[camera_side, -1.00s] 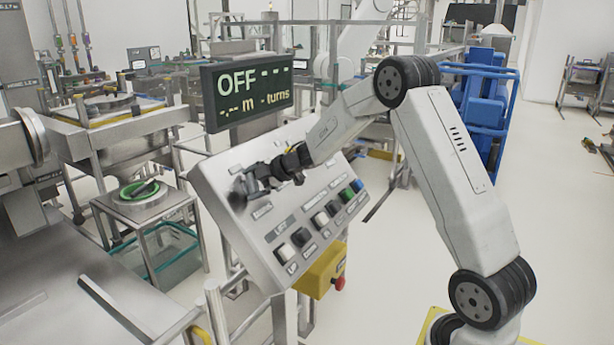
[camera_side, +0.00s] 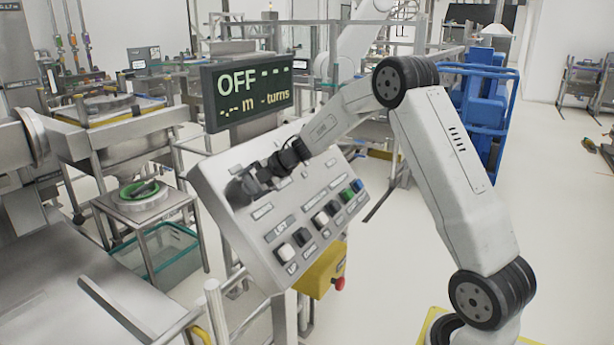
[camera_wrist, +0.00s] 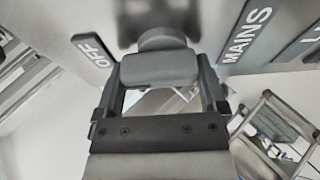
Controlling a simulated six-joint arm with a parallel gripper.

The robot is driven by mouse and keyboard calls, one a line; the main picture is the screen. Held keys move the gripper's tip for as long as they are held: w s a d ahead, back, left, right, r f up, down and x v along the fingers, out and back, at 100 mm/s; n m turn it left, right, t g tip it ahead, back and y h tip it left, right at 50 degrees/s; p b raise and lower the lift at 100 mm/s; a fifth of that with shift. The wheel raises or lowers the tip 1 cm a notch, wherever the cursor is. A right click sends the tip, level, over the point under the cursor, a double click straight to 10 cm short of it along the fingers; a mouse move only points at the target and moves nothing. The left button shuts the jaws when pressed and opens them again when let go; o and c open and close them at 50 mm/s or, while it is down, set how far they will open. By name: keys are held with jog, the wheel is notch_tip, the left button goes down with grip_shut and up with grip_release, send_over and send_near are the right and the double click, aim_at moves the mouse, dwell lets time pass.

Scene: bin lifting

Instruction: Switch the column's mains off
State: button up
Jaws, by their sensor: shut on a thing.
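My gripper (camera_side: 252,184) is at the upper left of the sloped grey control panel (camera_side: 238,228). In the wrist view my gripper (camera_wrist: 161,72) has one finger on each side of a grey knob (camera_wrist: 158,68) and is shut on it. An OFF label (camera_wrist: 92,50) lies to the left of the knob and a MAINS label (camera_wrist: 248,34) to the right. The display (camera_side: 248,92) above the panel reads OFF, with dashes for m and turns. In the side view my gripper hides most of the knob.
Several black, white, green and blue buttons (camera_side: 302,237) sit lower on the panel. A yellow box with a red button (camera_side: 339,284) hangs below it. A steel table (camera_side: 120,305) stands in front at left. A blue cart (camera_side: 482,105) stands behind my arm.

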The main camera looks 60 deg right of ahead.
jog(key=o, duration=0.9)
jog(key=v, duration=0.7)
jog(key=shift+s+d+r, duration=0.15)
jog(key=shift+s+r, duration=0.1)
jog(key=shift+s, duration=0.05)
